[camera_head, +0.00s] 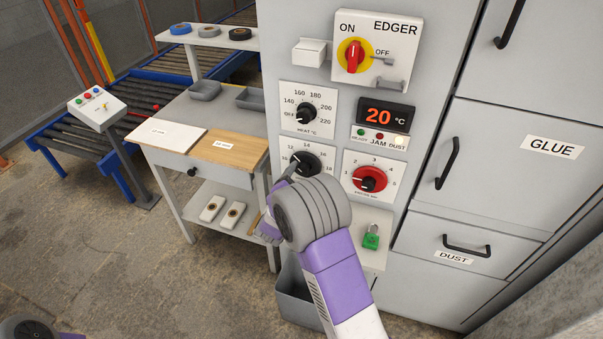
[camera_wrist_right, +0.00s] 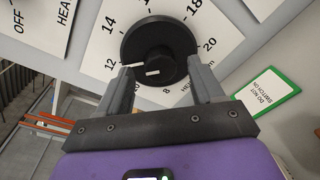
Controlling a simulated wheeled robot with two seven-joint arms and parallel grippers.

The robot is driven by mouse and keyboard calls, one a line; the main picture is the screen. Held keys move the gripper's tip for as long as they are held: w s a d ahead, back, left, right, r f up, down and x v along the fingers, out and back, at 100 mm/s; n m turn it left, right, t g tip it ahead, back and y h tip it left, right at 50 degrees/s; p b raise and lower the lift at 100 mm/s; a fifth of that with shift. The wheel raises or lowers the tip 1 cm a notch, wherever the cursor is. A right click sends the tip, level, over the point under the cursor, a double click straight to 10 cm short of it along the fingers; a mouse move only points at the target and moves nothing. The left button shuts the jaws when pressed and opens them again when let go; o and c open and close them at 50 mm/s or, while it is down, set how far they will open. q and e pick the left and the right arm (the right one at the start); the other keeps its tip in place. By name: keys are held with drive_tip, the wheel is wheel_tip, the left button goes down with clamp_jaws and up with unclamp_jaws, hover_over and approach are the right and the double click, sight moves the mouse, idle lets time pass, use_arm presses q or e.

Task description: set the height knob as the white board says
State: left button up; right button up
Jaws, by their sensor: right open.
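The height knob (camera_head: 305,162) is a black round dial on a white numbered plate, low on the edger's front. In the right wrist view the knob (camera_wrist_right: 160,50) has a raised grip with a white mark pointing left, near 12. My right gripper (camera_wrist_right: 162,72) is open, its fingertips on either side of the grip's lower part; contact is unclear. In the head view my right wrist hides the dial's lower part. The white board (camera_head: 172,134) lies on the side table, its label too small to read. My left gripper is out of view.
Beside the knob are a red pressure knob (camera_head: 369,179) and, above, the heat knob (camera_head: 306,113). The red main switch (camera_head: 354,54) is higher. A wooden board (camera_head: 232,150) lies beside the white one. A green-framed sign (camera_wrist_right: 267,92) hangs right of the dial.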

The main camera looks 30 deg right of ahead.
drive_tip(key=v, duration=0.5)
drive_tip(key=shift+s+a+p, duration=0.25)
drive_tip(key=shift+p, duration=0.05)
